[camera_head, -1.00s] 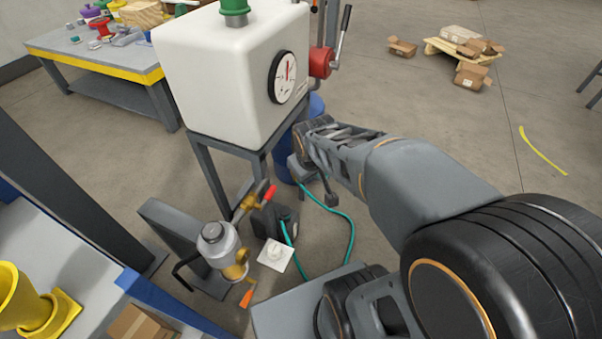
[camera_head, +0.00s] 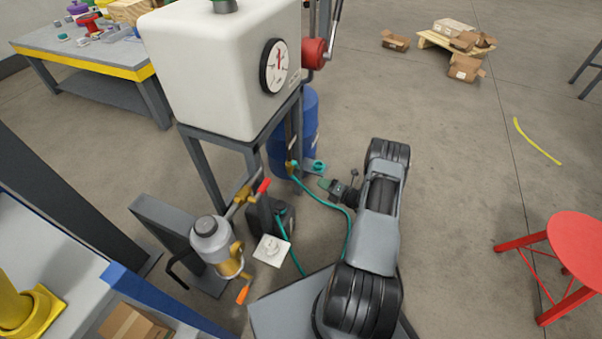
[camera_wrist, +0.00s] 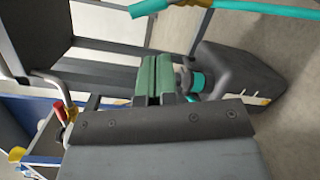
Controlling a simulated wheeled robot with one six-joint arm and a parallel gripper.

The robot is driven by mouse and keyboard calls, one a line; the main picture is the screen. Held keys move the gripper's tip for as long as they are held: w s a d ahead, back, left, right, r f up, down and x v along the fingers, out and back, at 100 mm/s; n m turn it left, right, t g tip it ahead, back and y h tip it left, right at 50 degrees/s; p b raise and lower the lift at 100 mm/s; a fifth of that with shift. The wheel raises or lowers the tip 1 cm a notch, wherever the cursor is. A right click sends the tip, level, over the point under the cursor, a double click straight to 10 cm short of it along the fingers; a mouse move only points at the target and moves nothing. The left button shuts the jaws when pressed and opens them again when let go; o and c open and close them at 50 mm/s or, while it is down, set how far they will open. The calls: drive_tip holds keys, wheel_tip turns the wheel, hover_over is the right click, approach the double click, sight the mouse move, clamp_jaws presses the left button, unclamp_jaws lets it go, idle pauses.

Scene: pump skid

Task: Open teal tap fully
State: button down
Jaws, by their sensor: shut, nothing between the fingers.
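A small teal part (camera_head: 314,167), seemingly the teal tap, shows at the foot of the blue barrel (camera_head: 293,140) in the head view. A brass fitting (camera_head: 292,168) with a teal hose (camera_head: 330,204) sits just left of it. My gripper (camera_head: 328,185) is just below and right of this teal part in the picture, apart from it. In the wrist view my green fingers (camera_wrist: 155,78) are shut with nothing between them. A teal ring (camera_wrist: 197,82) on a dark body (camera_wrist: 238,82) shows right of the fingers. I cannot tell how far the tap is turned.
A white tank (camera_head: 215,75) with a gauge (camera_head: 274,66) stands on a grey frame. A red-handled brass valve (camera_head: 262,186), a black unit (camera_head: 286,218) and a grey-capped cylinder (camera_head: 212,240) are at left. A red stool (camera_head: 575,245) stands at right.

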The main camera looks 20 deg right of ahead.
drive_tip(key=s+f+n+y, duration=0.1)
drive_tip(key=s+f, duration=0.1)
drive_tip(key=s, duration=0.1)
drive_tip(key=t+b, duration=0.1)
drive_tip(key=b, duration=0.2)
approach(295, 165)
drive_tip(key=w+a+f, duration=0.3)
drive_tip(key=a+f, duration=0.1)
drive_tip(key=shift+y, duration=0.3)
drive_tip(key=shift+w+d+r+b, duration=0.15)
drive_tip(key=shift+w+r, duration=0.2)
drive_tip(key=shift+w, duration=0.25)
drive_tip(key=shift+w+d+r+b, duration=0.15)
drive_tip(key=shift+w+r, duration=0.2)
drive_tip(key=shift+w, duration=0.3)
drive_tip(key=shift+w+r+b, duration=0.15)
drive_tip(key=shift+w+r, duration=0.2)
drive_tip(key=shift+w, duration=0.25)
drive_tip(key=shift+r, duration=0.1)
